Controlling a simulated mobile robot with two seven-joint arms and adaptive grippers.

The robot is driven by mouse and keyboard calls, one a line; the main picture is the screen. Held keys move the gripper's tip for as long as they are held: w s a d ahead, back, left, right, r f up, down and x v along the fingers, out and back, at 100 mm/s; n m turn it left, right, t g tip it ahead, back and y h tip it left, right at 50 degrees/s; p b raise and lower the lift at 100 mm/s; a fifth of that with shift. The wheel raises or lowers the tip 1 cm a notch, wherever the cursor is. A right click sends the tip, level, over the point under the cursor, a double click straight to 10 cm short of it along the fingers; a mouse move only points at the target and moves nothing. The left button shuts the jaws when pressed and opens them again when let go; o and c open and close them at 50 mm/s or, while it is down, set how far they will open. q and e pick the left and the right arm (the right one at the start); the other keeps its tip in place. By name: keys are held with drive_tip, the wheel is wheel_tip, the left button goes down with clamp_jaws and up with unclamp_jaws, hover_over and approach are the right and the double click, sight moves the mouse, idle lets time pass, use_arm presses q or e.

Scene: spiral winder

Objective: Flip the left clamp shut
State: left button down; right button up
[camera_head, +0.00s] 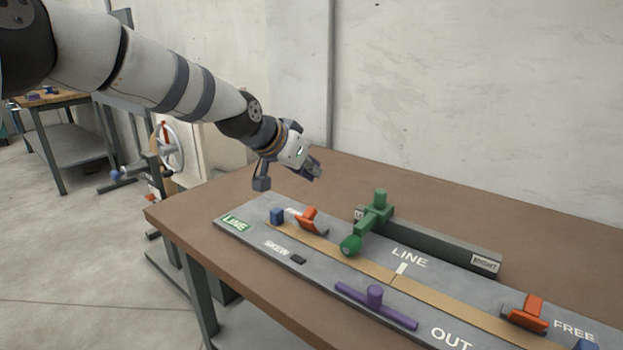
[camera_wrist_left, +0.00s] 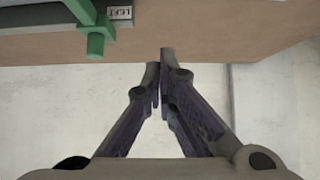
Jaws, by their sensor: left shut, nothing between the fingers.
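The left clamp (camera_head: 311,220) is an orange-red piece at the left end of the grey board, beside a small blue block (camera_head: 277,215). Its flap looks raised at a tilt; I cannot tell its exact angle. My left gripper (camera_head: 316,174) is shut and empty, in the air above and behind the left clamp, apart from it. In the left wrist view its fingers (camera_wrist_left: 160,58) are together with nothing between them, and the clamp does not show there. My right gripper is not in view.
The grey board (camera_head: 232,214) lies on a brown table (camera_head: 172,205). A green lever (camera_head: 374,215) stands right of the left clamp, also in the left wrist view (camera_wrist_left: 95,35). A purple handle (camera_head: 375,298) and another orange-red clamp (camera_head: 528,314) are farther right. A wall rises behind.

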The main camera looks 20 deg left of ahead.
sight(310, 218)
use_arm(q)
drive_tip(key=x, duration=0.2)
drive_tip(key=b+x, duration=0.1)
drive_tip(key=x, duration=0.5)
drive_tip(key=shift+s+f+b, duration=0.15)
drive_tip(key=shift+f+b, duration=0.2)
drive_tip(key=shift+f, duration=0.25)
drive_tip(key=s+p, duration=0.1)
drive_tip(key=s+a+p, duration=0.1)
drive_tip(key=s, duration=0.1)
drive_tip(key=shift+s+a+r, duration=0.1)
drive_tip(key=shift+a, duration=0.1)
drive_tip(key=shift+s+f, duration=0.15)
drive_tip(key=shift+f, duration=0.35)
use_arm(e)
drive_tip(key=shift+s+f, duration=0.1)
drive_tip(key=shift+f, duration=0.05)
